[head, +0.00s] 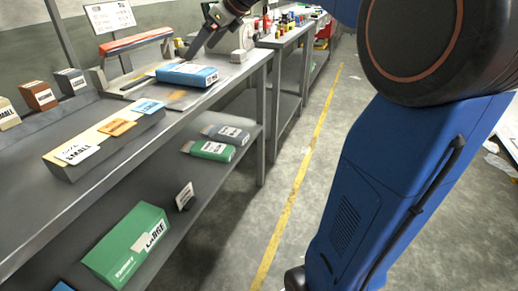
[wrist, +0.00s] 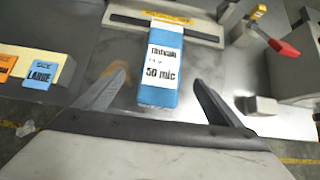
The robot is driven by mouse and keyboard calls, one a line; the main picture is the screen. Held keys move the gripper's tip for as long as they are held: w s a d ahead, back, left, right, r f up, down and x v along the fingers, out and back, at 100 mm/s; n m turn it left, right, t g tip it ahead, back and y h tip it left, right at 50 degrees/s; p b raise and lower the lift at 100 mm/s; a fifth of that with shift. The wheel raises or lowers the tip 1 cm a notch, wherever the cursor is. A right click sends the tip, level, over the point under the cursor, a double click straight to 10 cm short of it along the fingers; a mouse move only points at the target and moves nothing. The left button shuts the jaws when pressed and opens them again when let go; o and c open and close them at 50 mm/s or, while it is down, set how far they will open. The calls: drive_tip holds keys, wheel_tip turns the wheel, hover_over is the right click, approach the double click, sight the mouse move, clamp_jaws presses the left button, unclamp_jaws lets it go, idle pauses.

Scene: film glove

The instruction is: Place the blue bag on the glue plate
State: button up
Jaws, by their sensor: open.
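The blue bag (head: 187,74), a flat pack with a white printed label, lies on the metal bench top beside the sealing device. In the wrist view the blue bag (wrist: 158,97) points lengthwise toward me, its far end at a pale plate with a dark strip (wrist: 165,27). A shiny metal surface with an orange-brown smear (head: 180,97) is in front of the bag; I take it for the glue plate, but its edges are unclear. My gripper (wrist: 160,82) is open and empty, its fingers on either side of the bag's near end, apart from it. My gripper (head: 188,50) also shows above and behind the bag.
The sealer with a red-orange bar (head: 135,40) stands behind left. A size-tag block (head: 100,142) lines the bench front. Small boxes (head: 40,95) stand at the back left. A grey block (wrist: 262,105) is right of the gripper. The lower shelf holds a green box (head: 128,243).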

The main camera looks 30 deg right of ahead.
drive_tip(key=s+f+n+h, duration=0.1)
drive_tip(key=s+f+n, duration=0.8)
drive_tip(key=s, duration=0.3)
drive_tip(key=s+f+n+g+h, duration=0.1)
drive_tip(key=s+f+n+h, duration=0.1)
drive_tip(key=s+f+n, duration=0.7)
drive_tip(key=s+f+n+g+h, duration=0.1)
drive_tip(key=s+f+n+h, duration=0.1)
drive_tip(key=s+f+n, duration=0.7)
drive_tip(key=s+n, duration=0.1)
drive_tip(key=s, duration=0.5)
drive_tip(key=shift+s+a, duration=0.15)
drive_tip(key=shift+s, duration=0.05)
